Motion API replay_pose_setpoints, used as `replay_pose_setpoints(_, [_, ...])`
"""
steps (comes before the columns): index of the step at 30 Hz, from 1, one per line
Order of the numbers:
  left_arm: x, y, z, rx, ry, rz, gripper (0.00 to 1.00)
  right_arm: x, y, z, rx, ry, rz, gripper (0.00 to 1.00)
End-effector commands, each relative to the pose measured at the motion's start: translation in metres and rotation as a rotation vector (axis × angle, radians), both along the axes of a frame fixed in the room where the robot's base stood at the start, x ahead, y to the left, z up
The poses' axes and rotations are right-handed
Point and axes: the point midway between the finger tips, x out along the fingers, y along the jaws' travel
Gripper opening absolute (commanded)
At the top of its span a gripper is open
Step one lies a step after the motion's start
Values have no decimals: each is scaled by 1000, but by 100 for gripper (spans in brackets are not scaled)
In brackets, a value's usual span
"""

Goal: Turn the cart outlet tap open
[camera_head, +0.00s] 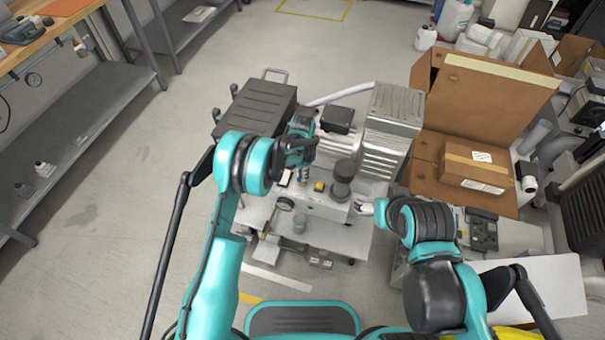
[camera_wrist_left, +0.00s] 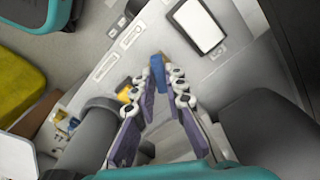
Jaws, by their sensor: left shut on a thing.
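The cart (camera_head: 335,236) stands in the middle of the head view and carries a compressor with a ribbed silver housing (camera_head: 388,135). My left gripper (camera_head: 303,172) reaches down over the cart, between the dark ribbed box and the compressor. In the left wrist view its fingers (camera_wrist_left: 160,80) converge on a small blue piece (camera_wrist_left: 157,68), which looks like the tap handle. The tap's body is hidden, so I cannot tell its angle. My right gripper (camera_head: 370,207) is at the cart's right side, small and partly hidden by its arm; its jaws are unclear.
A dark ribbed box (camera_head: 255,107) is at the cart's left. A yellow knob (camera_wrist_left: 126,94) is close to the left fingers. Open cardboard boxes (camera_head: 478,125) crowd the right. A workbench (camera_head: 40,38) stands at the left. Floor between bench and cart is clear.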

Motion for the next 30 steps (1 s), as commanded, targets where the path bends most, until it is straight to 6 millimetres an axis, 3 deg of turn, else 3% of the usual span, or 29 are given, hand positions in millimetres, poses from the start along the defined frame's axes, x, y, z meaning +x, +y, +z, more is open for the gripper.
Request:
replay_pose_setpoints(15, [0,0,0,0,0,427,0,0,0,0,0,0,0,71])
replay_pose_setpoints(30, [0,0,0,0,0,579,0,0,0,0,0,0,0,71])
